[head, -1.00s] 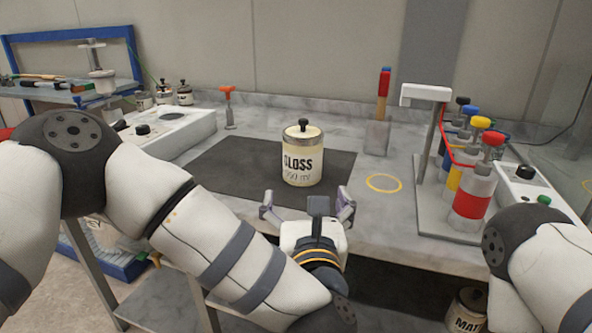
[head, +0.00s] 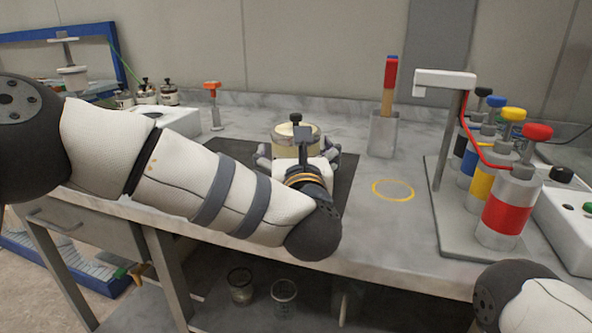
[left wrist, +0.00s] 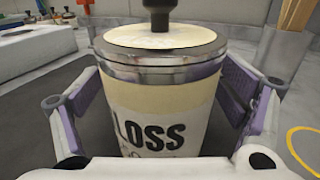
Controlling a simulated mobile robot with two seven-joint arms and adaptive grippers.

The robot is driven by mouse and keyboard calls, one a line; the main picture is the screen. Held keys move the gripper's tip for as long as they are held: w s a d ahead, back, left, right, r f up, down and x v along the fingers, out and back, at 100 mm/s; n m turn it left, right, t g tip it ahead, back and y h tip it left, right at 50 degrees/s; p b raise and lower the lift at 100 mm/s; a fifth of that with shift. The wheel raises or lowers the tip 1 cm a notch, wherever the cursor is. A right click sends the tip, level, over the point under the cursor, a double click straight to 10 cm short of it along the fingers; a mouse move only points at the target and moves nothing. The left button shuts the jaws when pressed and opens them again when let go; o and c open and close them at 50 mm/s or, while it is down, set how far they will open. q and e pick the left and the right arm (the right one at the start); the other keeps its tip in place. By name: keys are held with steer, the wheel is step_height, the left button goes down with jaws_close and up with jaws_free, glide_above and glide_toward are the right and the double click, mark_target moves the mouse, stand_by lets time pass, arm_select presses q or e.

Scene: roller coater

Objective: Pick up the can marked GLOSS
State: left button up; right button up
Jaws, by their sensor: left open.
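The GLOSS can (head: 296,133) is a cream can with a metal rim and a black lid knob, upright on the dark mat (head: 335,178). In the head view its lower front is hidden by my left gripper (head: 299,158). In the left wrist view the can (left wrist: 160,100) fills the middle, with "LOSS" readable on its label. The fingers of my left gripper stand open on both sides of it, with a small gap at the right; whether the left finger touches is unclear. Only part of my right arm shows at the lower right; its gripper is out of view.
A holder (head: 383,132) with a red-and-blue-topped tool stands behind right. A yellow ring (head: 393,190) marks the bench. A grey stand (head: 444,130) and several colour-topped cylinders (head: 508,205) crowd the right. Glass jars (head: 283,290) sit on the shelf below.

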arm_select(q)
steer(key=shift+r, duration=0.2)
steer(key=c, duration=1.7)
steer(key=shift+r, duration=0.1)
